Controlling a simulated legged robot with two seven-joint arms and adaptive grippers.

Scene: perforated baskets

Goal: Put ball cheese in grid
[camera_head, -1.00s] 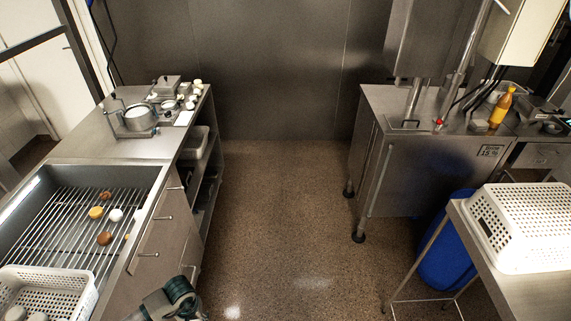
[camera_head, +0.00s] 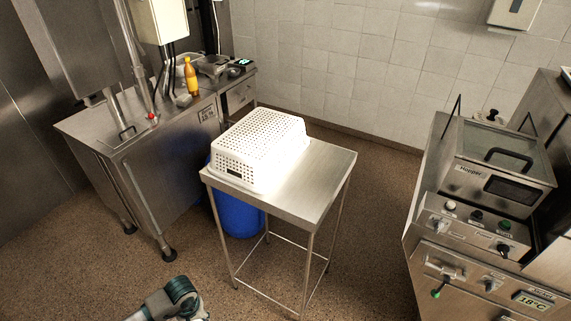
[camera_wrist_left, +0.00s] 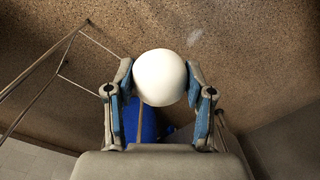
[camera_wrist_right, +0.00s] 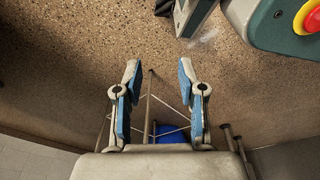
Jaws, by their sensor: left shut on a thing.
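A smooth white ball, the ball cheese (camera_wrist_left: 160,80), is between the fingertips of my left gripper (camera_wrist_left: 160,68) in the left wrist view. The gripper is shut on it and holds it in the air above the brown floor. My right gripper (camera_wrist_right: 158,68) is open and empty in the right wrist view, also above the floor. Neither gripper shows in the head view, only a piece of my own arm at the bottom. No metal grid is in view now.
A white perforated basket (camera_head: 258,145) lies upside down on a small steel table (camera_head: 310,185). A blue bin (camera_head: 235,210) stands under it. A steel cabinet with an orange bottle (camera_head: 192,78) is behind left; a hopper machine (camera_head: 495,170) is right. The floor in front is clear.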

